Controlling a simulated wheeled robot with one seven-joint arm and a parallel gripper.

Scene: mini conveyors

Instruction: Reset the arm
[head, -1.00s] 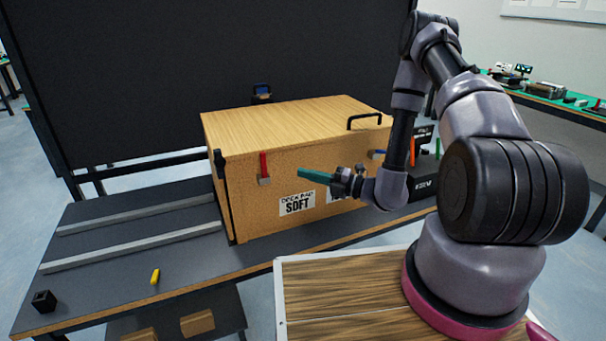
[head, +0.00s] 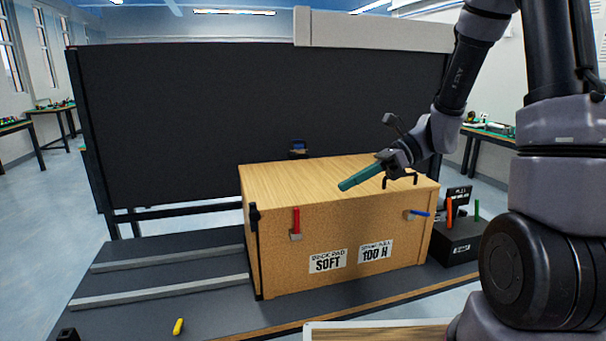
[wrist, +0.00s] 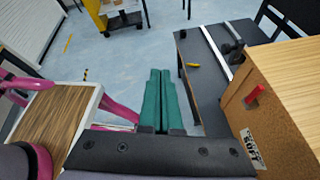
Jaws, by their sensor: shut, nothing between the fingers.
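My gripper (head: 345,185) has long green fingers, and in the head view it stands in front of the wooden box's top, pointing down to the left. In the wrist view my gripper (wrist: 160,75) shows its two green fingers pressed together with nothing between them. Below the fingers in that view are the grey floor and the gap between the table and my base. My arm reaches in from the right of the head view.
A wooden box (head: 345,225) with labels, a red lever (head: 296,222) and a blue lever (head: 420,213) stands on the dark table (head: 215,318). Two grey rails (head: 165,292) and a yellow object (head: 178,326) lie left. A black unit (head: 455,240) stands right.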

